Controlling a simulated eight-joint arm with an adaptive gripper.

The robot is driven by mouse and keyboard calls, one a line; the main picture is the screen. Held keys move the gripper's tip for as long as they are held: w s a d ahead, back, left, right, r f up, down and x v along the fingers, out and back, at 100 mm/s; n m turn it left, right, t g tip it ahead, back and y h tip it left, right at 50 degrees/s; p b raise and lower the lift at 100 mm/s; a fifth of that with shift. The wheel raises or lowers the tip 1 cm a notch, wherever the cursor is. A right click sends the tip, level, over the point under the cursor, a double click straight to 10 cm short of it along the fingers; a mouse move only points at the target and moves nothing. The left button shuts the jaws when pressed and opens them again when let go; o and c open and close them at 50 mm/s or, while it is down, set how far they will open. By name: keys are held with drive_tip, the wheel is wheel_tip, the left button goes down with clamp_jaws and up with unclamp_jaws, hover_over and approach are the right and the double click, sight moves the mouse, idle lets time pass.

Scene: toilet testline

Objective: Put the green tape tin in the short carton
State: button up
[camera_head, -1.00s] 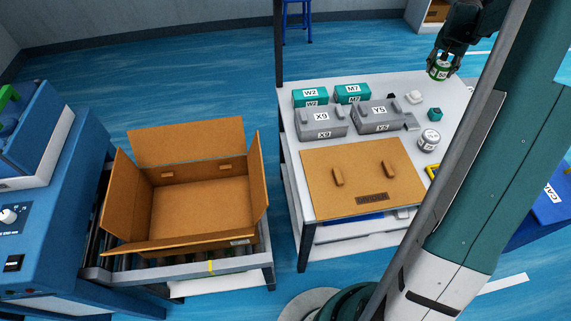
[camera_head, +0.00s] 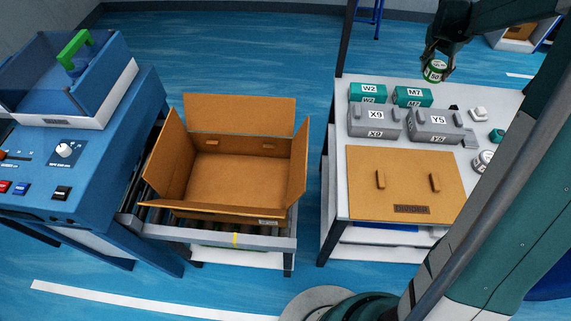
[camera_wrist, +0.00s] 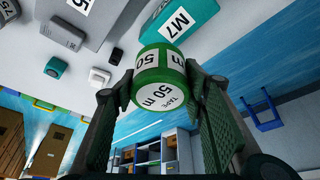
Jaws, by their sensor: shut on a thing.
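My gripper (camera_head: 437,64) is shut on the green tape tin (camera_head: 434,71) and holds it in the air above the far edge of the white table. In the wrist view the tin (camera_wrist: 160,75), green with white labels reading 50 m, sits between my two fingers. The short carton (camera_head: 230,183) is an open, empty brown box with its flaps spread, on the roller conveyor to the left of the table. My gripper is well to the right of and beyond the carton.
The white table (camera_head: 336,203) bears teal boxes (camera_head: 411,96), grey boxes (camera_head: 374,120), a brown divider board (camera_head: 405,183) and a white-labelled tin (camera_head: 482,161). A blue machine (camera_head: 85,125) stands left of the carton. A floor gap separates table and conveyor.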

drive_tip(key=s+a+b, duration=0.1)
drive_tip(key=s+a, duration=0.2)
drive_tip(key=a, duration=1)
drive_tip(key=s+a, duration=0.3)
drive_tip(key=a, duration=1)
drive_tip(key=s+a+b, duration=0.1)
drive_tip(key=s+a, duration=0.2)
drive_tip(key=a, duration=1)
drive_tip(key=s+a+m+b, duration=0.1)
drive_tip(key=s+a+b, duration=0.2)
drive_tip(key=s+a, duration=2.25)
wheel_tip(320, 180, down, 24)
drive_tip(key=shift+a, duration=0.25)
drive_tip(key=shift+r, duration=0.1)
drive_tip(key=shift+f+b, duration=0.65)
drive_tip(key=shift+f, duration=2.45)
